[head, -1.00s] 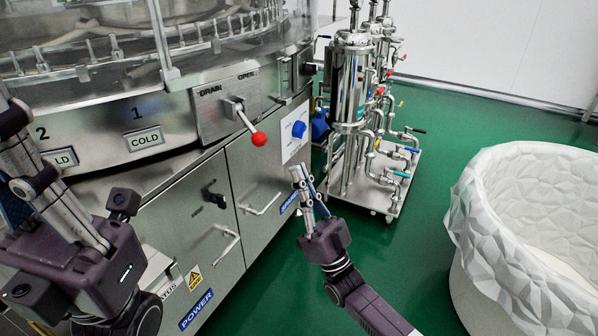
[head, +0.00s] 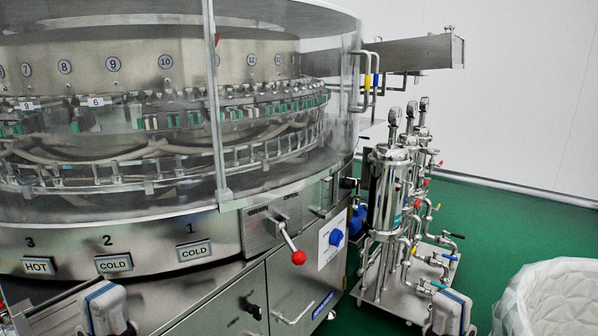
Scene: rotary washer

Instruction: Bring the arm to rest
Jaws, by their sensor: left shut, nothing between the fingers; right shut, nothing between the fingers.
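My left gripper (head: 106,303) shows at the bottom left in the head view, as pale grey fingertips with a blue edge. It is shut and empty, in front of the washer's lower body. My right gripper (head: 450,308) shows at the bottom right, also shut and empty. It appears in front of the pipe trolley's lower right side and the green floor. Most of both arms lies below the picture's edge. I cannot tell their exact distance from the machine.
The round rotary washer (head: 85,245) fills the left and middle. Its red-knobbed drain lever (head: 298,257) sticks out. A steel filter and pipe trolley (head: 375,290) stands right of it. A white faceted bin (head: 555,300) is at the lower right. Green floor (head: 490,225) lies between.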

